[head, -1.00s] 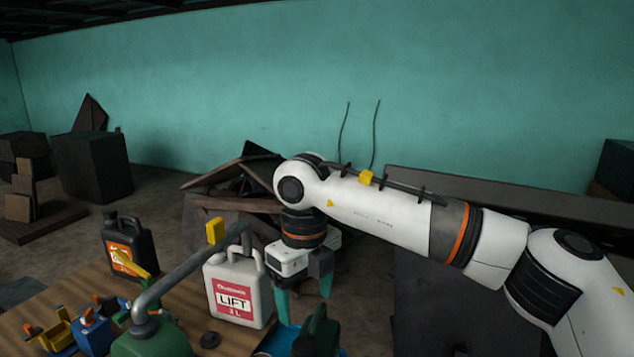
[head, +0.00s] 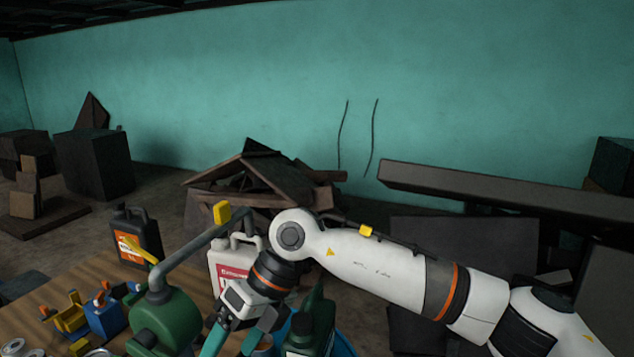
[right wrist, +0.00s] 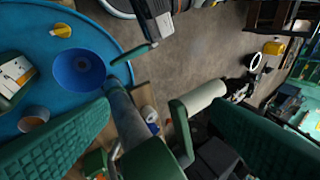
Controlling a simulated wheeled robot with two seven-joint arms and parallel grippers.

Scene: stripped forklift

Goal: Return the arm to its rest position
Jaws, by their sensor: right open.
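My right arm (head: 385,270) comes in from the right in the head view, white with orange bands. Its gripper (head: 225,345) hangs tilted over the table, at the lower edge of the picture, with teal fingers partly cut off. In the right wrist view the two ridged green fingers of the gripper (right wrist: 160,112) stand wide apart. They are open, and I see nothing clamped between them. My left gripper is not in either view.
On the wooden table (head: 45,332) stand a green can (head: 180,318) with a grey spout, a white jug (head: 228,258), a black jug (head: 148,236) and a dark green bottle (head: 320,318). A blue tray (right wrist: 100,38) holds a blue funnel (right wrist: 78,72). A scrap pile (head: 265,178) lies behind.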

